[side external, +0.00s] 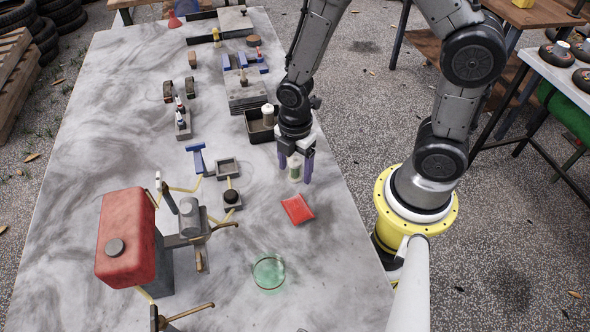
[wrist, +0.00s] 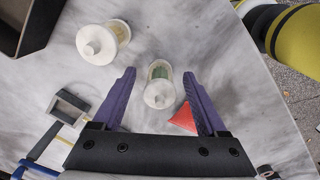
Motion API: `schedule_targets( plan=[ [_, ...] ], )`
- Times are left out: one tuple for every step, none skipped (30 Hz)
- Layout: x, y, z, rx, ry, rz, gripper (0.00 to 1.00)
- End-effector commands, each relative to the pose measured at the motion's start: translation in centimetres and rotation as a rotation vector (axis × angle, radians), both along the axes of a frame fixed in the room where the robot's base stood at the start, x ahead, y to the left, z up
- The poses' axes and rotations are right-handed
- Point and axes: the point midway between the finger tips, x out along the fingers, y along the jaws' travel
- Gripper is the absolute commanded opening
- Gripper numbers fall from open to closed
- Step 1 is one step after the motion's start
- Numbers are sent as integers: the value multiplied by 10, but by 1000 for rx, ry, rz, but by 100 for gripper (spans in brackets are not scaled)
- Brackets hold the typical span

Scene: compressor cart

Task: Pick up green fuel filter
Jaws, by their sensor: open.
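The green fuel filter (wrist: 159,84) has white end caps and a green middle. In the wrist view it sits between my two purple fingers, with gaps at both sides. In the side external view the filter (side external: 295,173) stands on the table between the fingertips, partly hidden. My gripper (side external: 295,168) points down and is open around it; the gripper also shows in the wrist view (wrist: 159,76). A second filter (wrist: 102,43), white with a cream middle, stands to the left in the wrist view; it also shows in the side external view (side external: 267,115).
A black tray (side external: 257,134) is near the second filter. A red packet (side external: 297,209) lies close to my gripper. A greenish glass dish (side external: 268,272) stands at the front. A red tank (side external: 126,237) with brass pipes is at the left. The table between packet and dish is clear.

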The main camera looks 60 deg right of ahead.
Motion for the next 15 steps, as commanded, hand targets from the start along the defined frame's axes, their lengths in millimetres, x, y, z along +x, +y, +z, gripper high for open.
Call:
schedule_targets(
  plan=[
    [0,0,0,0,0,0,75],
    [0,0,0,0,0,0,75],
    [0,0,0,0,0,0,73],
    [0,0,0,0,0,0,68],
    [0,0,0,0,0,0,63],
    [0,0,0,0,0,0,55],
    [0,0,0,0,0,0,50],
    [0,0,0,0,0,0,45],
    [0,0,1,0,0,0,37],
    [0,0,1,0,0,0,32],
    [0,0,1,0,0,0,27],
    [0,0,1,0,0,0,19],
    [0,0,1,0,0,0,14],
    [0,0,1,0,0,0,9],
    [0,0,1,0,0,0,1]
  ],
)
